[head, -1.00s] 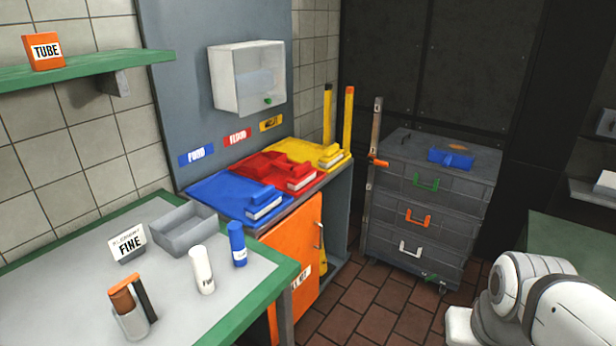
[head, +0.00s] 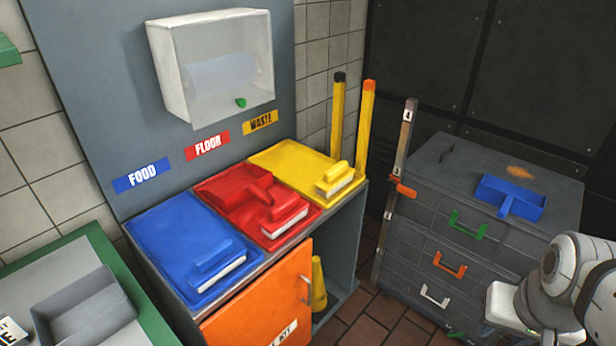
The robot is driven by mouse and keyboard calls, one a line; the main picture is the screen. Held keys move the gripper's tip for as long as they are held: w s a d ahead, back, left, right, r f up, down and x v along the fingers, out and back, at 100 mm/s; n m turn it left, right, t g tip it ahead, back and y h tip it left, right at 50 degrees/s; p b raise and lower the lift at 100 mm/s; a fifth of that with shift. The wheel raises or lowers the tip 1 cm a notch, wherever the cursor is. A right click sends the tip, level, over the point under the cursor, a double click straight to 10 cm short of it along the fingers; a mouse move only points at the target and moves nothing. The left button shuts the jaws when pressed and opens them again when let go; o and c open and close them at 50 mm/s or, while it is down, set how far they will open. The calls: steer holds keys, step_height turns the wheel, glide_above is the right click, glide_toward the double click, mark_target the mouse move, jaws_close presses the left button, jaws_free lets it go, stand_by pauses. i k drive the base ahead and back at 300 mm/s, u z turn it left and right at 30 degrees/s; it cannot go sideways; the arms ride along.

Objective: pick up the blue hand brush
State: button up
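The blue hand brush (head: 214,266) lies on the blue tray (head: 165,233) under the FOOD label. It has a blue handle block and white bristles along its front side. My arm shows at the right edge of the head view, in front of the grey drawer cabinet. It is well to the right of the brush. My gripper's fingers cannot be made out there.
A red tray (head: 215,185) with a red brush and dustpan and a yellow tray (head: 285,160) with a yellow brush lie beside it. Below is an orange door (head: 265,300). A blue dustpan (head: 510,197) lies on the drawer cabinet (head: 440,160). A dispenser (head: 205,105) hangs above.

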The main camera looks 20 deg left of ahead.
mark_target(221, 259)
steer(key=z, duration=0.05)
steer(key=i, duration=1.05)
steer(key=u, duration=3.55)
